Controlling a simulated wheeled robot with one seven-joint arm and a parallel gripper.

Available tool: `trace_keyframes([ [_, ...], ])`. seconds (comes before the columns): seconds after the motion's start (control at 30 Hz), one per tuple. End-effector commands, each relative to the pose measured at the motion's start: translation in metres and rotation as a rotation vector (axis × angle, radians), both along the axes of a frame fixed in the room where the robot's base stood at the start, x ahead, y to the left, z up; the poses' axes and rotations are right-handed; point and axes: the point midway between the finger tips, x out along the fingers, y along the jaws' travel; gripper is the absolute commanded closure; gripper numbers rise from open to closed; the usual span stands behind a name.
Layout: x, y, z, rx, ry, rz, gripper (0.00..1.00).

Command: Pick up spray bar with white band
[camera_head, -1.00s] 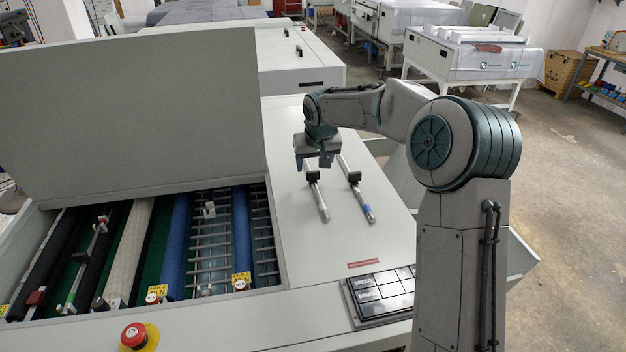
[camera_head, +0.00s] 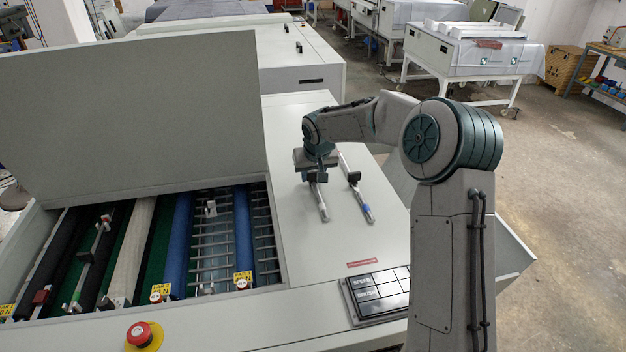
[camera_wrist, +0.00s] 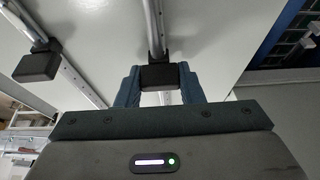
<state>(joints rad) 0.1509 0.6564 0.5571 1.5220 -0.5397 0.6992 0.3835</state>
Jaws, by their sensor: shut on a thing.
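Two metal spray bars with black blocks lie on the pale machine top. The left bar (camera_head: 321,203) looks pale at its near end, so I take it as the white-banded one; the band itself is too small to be sure. The right bar (camera_head: 361,196) has a blue band near its front end. My gripper (camera_head: 318,178) is at the left bar's black block, hiding part of it. In the wrist view, my gripper's fingers (camera_wrist: 160,85) are shut on the black block (camera_wrist: 158,76), one on each side. The other bar's block (camera_wrist: 38,65) sits apart at the left.
The open machine bay with rollers (camera_head: 180,245) lies left of the bars, under a raised lid (camera_head: 130,115). A control panel (camera_head: 382,293) and a red emergency button (camera_head: 139,334) are at the front. The machine top between bars and panel is clear.

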Motion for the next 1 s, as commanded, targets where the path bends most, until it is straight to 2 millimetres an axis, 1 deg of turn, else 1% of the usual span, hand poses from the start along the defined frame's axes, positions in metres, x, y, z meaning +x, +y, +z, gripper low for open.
trace_keyframes([
  [0.17,0.001,0.0,0.004,0.0,-0.003,0.0,0.92],
  [0.27,0.001,0.0,0.011,0.0,-0.005,0.0,0.92],
  [0.37,0.001,0.0,0.024,0.001,-0.006,-0.001,0.92],
  [0.43,0.001,0.0,0.037,0.001,-0.008,-0.001,0.92],
  [0.47,0.0,-0.003,0.043,0.0,-0.007,-0.003,0.92],
  [0.5,-0.004,-0.015,0.047,-0.001,-0.005,-0.007,0.92],
  [0.8,-0.029,-0.076,0.087,-0.001,-0.005,-0.005,0.92],
  [0.9,-0.035,-0.09,0.097,0.0,-0.004,-0.005,0.92],
  [1.0,-0.039,-0.1,0.104,-0.001,-0.002,-0.003,0.92],
])
